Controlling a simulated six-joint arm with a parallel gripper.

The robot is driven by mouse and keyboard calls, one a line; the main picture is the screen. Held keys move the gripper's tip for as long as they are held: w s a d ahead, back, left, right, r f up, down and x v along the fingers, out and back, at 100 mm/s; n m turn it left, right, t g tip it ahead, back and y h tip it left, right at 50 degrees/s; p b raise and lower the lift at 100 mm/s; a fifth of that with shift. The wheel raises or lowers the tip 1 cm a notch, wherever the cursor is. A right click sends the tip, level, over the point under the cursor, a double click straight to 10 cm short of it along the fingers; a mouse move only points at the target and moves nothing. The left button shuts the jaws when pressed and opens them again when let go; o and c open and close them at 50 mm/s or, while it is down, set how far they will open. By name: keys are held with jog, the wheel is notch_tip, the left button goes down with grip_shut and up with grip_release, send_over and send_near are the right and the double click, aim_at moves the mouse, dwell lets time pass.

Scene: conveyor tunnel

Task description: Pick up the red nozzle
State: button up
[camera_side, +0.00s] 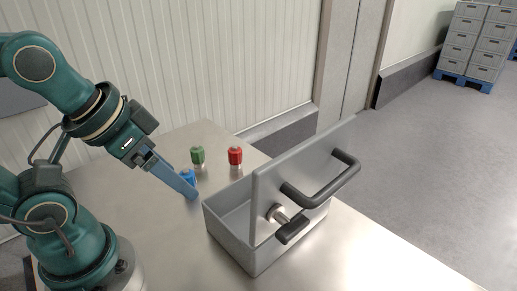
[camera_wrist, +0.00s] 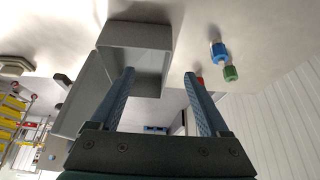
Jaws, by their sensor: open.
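The red nozzle (camera_side: 235,156) stands upright on the metal table, behind the grey box and right of the green nozzle (camera_side: 197,155). In the wrist view, only a small part of the red nozzle (camera_wrist: 200,80) shows beside the right finger, which hides the rest. My gripper (camera_side: 190,193) is tilted down to the left of the red nozzle, apart from it. In the wrist view my gripper (camera_wrist: 159,75) has its two blue fingers wide apart with nothing between them. The blue nozzle (camera_side: 187,175) is partly hidden behind the fingers in the side view.
A grey metal box (camera_side: 228,238) with a raised lid and dark handle (camera_side: 322,182) stands right of my gripper. The bare metal table (camera_side: 350,250) is clear at the front right. A ribbed wall (camera_side: 220,60) rises behind the table.

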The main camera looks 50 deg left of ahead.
notch_tip(320, 180, up, 4)
jog(key=w+f+n, duration=0.1)
jog(key=w, duration=0.2)
jog(key=n+g+y, duration=0.1)
jog(key=n+g, duration=0.2)
jog(key=n, duration=0.2)
send_over(234, 147)
jog(key=d, duration=0.2)
jog(key=s+d+x, duration=0.1)
jog(key=s+x, duration=0.1)
jog(key=x, duration=0.6)
jog(key=shift+n+g, duration=0.4)
jog(key=shift+g, duration=0.3)
jog(key=f, duration=0.1)
jog(key=a+f, duration=0.1)
jog(key=f, duration=0.3)
jog(key=shift+a, duration=0.4)
jog(key=shift+w+a+f, duration=0.1)
jog(key=shift+a+f, duration=0.05)
jog(key=shift+f, duration=1.15)
jog(key=shift+w+a+f, duration=0.1)
jog(key=shift+f, duration=1.15)
grip_shut()
